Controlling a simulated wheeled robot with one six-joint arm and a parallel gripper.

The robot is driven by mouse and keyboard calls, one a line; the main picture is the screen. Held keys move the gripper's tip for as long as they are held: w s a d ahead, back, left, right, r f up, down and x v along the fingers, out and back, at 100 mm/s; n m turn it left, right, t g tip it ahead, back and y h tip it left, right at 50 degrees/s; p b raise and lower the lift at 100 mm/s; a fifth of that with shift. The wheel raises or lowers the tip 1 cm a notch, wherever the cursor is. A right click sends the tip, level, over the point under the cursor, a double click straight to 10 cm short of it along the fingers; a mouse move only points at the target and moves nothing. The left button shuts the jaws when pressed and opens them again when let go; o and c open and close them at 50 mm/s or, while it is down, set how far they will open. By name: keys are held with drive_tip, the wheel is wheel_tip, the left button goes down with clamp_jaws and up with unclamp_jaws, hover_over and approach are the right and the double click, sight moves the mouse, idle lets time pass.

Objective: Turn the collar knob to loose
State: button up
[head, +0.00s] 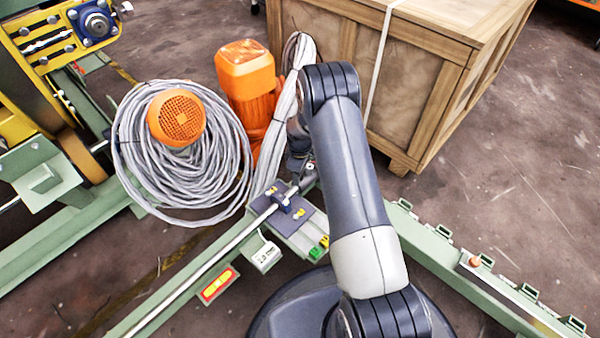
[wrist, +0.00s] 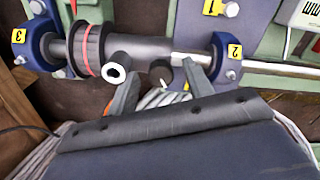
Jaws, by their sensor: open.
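In the wrist view a dark grey collar (wrist: 140,50) sits on a horizontal steel shaft (wrist: 275,68). A black round stub with a pale hollow end (wrist: 117,73) sticks out from it toward the camera, and a smaller pale-tipped piece (wrist: 159,75) shows to its right. I cannot tell which of these is the knob. My gripper (wrist: 160,70) is open, its fingers either side of the smaller piece; the left finger is close beside the hollow stub. Contact cannot be told. In the head view my gripper (head: 299,162) is partly hidden by my arm, and the collar is not clearly visible.
Blue bearing blocks tagged 3 (wrist: 42,48) and 2 (wrist: 227,60) flank the collar, with a red-lined black ring (wrist: 88,50) between. In the head view, coiled grey cable (head: 215,165), an orange motor (head: 245,70) and a wooden crate (head: 420,80) stand close behind.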

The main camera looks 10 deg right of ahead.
wheel_tip(320, 180, up, 11)
drive_tip(key=p, duration=0.3)
drive_tip(key=shift+f+p, duration=0.2)
drive_tip(key=shift+p, duration=0.15)
drive_tip(key=shift+f, duration=0.1)
wheel_tip(320, 180, down, 11)
drive_tip(key=b, duration=0.4)
drive_tip(key=shift+r, duration=0.2)
